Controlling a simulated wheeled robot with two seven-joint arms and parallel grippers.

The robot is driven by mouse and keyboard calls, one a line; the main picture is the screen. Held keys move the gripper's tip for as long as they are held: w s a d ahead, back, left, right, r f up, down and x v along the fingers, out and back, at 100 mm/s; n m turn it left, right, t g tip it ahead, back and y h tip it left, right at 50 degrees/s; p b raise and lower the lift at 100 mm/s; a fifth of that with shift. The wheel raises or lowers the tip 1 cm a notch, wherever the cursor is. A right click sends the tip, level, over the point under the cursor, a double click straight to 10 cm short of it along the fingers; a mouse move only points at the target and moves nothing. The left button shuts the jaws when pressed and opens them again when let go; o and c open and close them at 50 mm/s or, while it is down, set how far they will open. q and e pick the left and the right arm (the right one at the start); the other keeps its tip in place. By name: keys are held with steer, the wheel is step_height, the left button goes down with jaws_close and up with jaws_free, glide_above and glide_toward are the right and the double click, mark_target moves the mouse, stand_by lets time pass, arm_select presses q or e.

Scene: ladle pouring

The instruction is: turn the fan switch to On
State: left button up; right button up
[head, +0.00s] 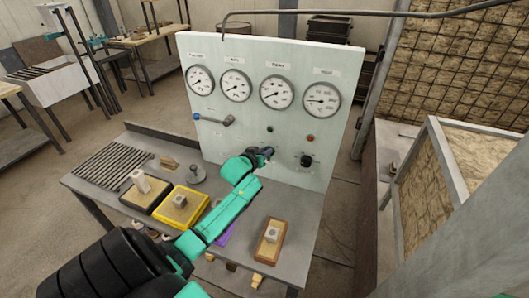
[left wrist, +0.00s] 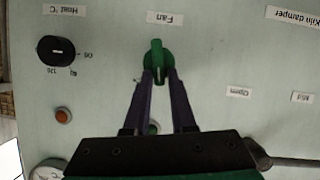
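The green fan switch (left wrist: 157,58) is on the pale control panel (head: 217,135) under the "Fan" label (left wrist: 165,19); the left wrist view is upside down. Its narrow handle stands vertical in that view. My left gripper (left wrist: 158,76) has its two dark fingers on either side of the handle, with no clear gap showing between fingertips and handle. In the head view my left gripper (head: 265,153) is at the panel's lower middle and hides the switch. The On and Off marks cannot be read. My right gripper is not in view.
A damper lever (head: 213,120) sticks out at the left. Several gauges line the top. Blocks on coloured bases stand on the table (head: 262,200) below.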

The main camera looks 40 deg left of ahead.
arm_select(q)
jaws_close()
steer(key=shift+d, duration=0.1)
steer(key=shift+w+d+f+m+g+y+b, duration=0.2)
steer(key=shift+d+m+y+b, duration=0.15)
steer(key=shift+m+y+b, duration=0.75)
steer(key=shift+w+d+f+m+g+y+b, duration=0.1)
steer(key=shift+d+m+g+y+b, duration=0.2)
steer(key=shift+m+y+b, duration=0.75)
steer(key=shift+w+d+f+m+g+y+b, duration=0.1)
steer(key=shift+d+m+y+b, duration=0.4)
steer(key=shift+m+b, duration=1.1)
steer(key=shift+a, duration=0.1)
